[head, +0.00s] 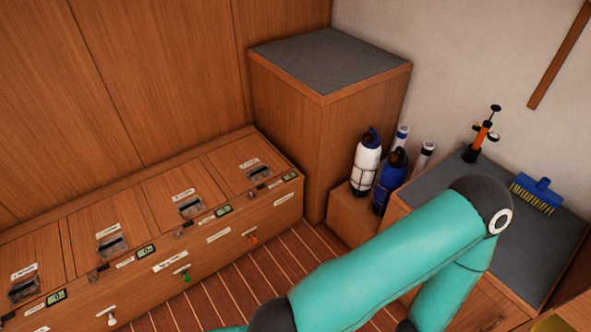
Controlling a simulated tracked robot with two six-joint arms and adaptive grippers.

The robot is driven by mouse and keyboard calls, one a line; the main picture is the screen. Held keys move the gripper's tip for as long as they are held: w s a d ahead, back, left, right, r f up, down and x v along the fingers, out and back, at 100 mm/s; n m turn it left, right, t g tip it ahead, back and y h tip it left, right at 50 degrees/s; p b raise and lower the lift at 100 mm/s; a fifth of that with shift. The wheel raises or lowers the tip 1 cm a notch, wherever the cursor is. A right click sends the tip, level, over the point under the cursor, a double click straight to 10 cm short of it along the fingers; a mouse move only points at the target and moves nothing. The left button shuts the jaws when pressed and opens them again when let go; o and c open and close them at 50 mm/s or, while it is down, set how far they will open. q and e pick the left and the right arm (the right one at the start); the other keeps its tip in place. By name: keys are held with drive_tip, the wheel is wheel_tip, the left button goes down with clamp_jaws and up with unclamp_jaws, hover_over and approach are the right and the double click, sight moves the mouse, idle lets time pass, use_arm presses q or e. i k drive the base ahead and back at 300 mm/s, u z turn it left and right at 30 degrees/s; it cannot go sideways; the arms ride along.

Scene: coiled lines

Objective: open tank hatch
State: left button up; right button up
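A long wooden bench (209,250) runs along the left wall. Its top holds several hatch lids in a row, each with a dark recessed handle and a small label. The far hatch (232,162) lies closest to the tall cabinet, and its handle (257,171) is dark. Another hatch (170,199) lies nearer, with its own handle (191,208). All the lids in view look flat and closed. A teal arm of mine crosses the lower right. Neither gripper shows in this view.
A tall cabinet (352,122) with a grey top stands in the corner. Bottles, one white (366,163) and one blue (390,181), stand on a low box (352,212). A grey-topped counter (525,235) at right holds an orange pump (480,139) and blue brush (538,194).

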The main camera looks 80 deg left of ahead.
sight(246, 164)
drive_tip(key=z, duration=0.4)
drive_tip(key=i, duration=0.45)
drive_tip(key=u, duration=2.25)
drive_tip(key=i, duration=0.25)
drive_tip(key=u, duration=2.1)
drive_tip(key=k, duration=0.6)
drive_tip(key=u, duration=0.25)
drive_tip(key=i, duration=1.8)
drive_tip(key=z, duration=0.4)
